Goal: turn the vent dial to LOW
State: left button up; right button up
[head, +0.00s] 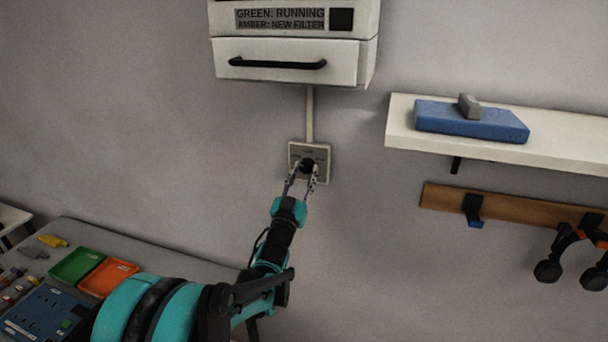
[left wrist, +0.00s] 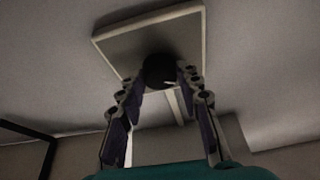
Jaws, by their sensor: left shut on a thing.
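The vent dial (head: 307,165) is a round black knob on a square light wall plate (head: 322,151). The plate sits below a white wall unit. My left gripper (head: 303,176) is shut on the dial, with one finger at each side; the fingers also show in the left wrist view (left wrist: 160,85). The plate's lettering is too small to read. My right gripper is not in view.
The wall unit (head: 290,62) has a black handle and a label above. A white shelf (head: 560,155) at right holds a blue case (head: 470,121). A wooden rail (head: 445,197) with hooks holds headphones. A table with trays (head: 78,264) stands lower left.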

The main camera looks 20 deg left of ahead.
pick_arm(q)
jog(key=m+h, duration=0.1)
jog(key=m, duration=0.2)
jog(key=shift+a+h, duration=0.1)
jog(key=shift+h, duration=0.2)
jog(key=m+h, duration=0.1)
jog(key=m, duration=0.3)
jog(key=shift+a+r+g+h, duration=0.1)
jog(key=shift+a+g+h, duration=0.05)
jog(key=shift+g+h, duration=0.25)
jog(key=m+g+h, duration=0.1)
jog(key=m+h, duration=0.1)
jog(key=m, duration=0.2)
jog(key=shift+r+m+p, duration=0.1)
jog(key=shift+m+p, duration=0.2)
jog(key=shift+a+m+g+h+p, duration=0.1)
jog(key=shift+m+g+h+p, duration=0.55)
jog(key=shift+m, duration=1.15)
jog(key=shift+g, duration=0.25)
jog(key=o, duration=1.2)
jog(key=shift+c, duration=0.2)
jog(key=shift+s, duration=0.1)
